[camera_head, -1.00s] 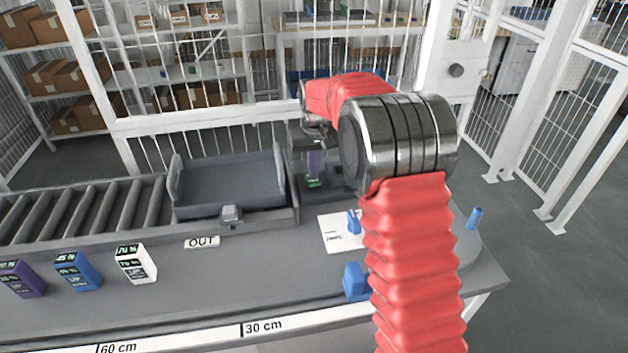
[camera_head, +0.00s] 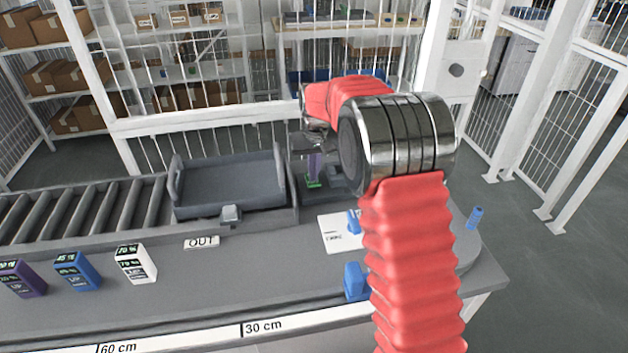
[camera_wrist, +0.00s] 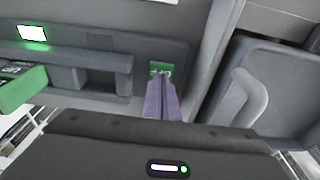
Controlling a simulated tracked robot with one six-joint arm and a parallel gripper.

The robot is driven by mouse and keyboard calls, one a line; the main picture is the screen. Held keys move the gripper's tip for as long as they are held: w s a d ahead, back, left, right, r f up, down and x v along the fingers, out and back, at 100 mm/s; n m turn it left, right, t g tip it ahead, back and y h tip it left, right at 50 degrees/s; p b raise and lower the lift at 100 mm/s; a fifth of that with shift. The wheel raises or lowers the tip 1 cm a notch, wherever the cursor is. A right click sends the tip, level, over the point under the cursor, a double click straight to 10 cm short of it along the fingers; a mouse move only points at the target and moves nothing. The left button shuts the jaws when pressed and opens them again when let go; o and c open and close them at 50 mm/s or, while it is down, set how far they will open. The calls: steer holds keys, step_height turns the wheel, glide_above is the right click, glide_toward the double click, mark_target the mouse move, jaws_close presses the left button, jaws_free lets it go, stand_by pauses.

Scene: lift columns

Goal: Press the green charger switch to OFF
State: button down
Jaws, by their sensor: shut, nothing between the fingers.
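The green charger switch (camera_wrist: 160,69) shows in the wrist view, a small green plate with white lettering I cannot read for sure. It is set in the grey charger face (camera_wrist: 110,50). My gripper (camera_wrist: 159,84) has its purple fingers shut together and empty. The fingertips lie over the lower edge of the switch in this view; I cannot tell whether they touch it. In the head view my gripper (camera_head: 315,176) points down at the charger beside the grey tray, with green showing at its tips. My arm partly hides the charger there.
A grey tray (camera_head: 230,185) stands left of the charger. Purple, blue and white blocks (camera_head: 136,264) stand at left. A blue piece (camera_head: 354,282) is near my arm.

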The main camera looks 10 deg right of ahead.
step_height(320, 180, up, 7)
stand_by(1.3)
steer(key=shift+w, duration=0.1)
steer(key=shift+g, duration=0.3)
steer(key=s+f, duration=0.3)
steer(key=shift+s+f, duration=0.3)
steer(key=shift+s, duration=0.1)
steer(key=s+r+t, duration=0.1)
steer(key=s+r, duration=0.2)
steer(key=s, duration=0.9)
steer(key=s+r+t, duration=0.2)
steer(key=s+r, duration=0.2)
steer(key=s, duration=0.8)
steer(key=s+r+t, duration=0.1)
steer(key=s+r, duration=0.2)
steer(key=s, duration=0.9)
steer(key=shift+s+d+r, duration=0.2)
steer(key=shift+d+r, duration=0.1)
steer(key=shift+r, duration=0.05)
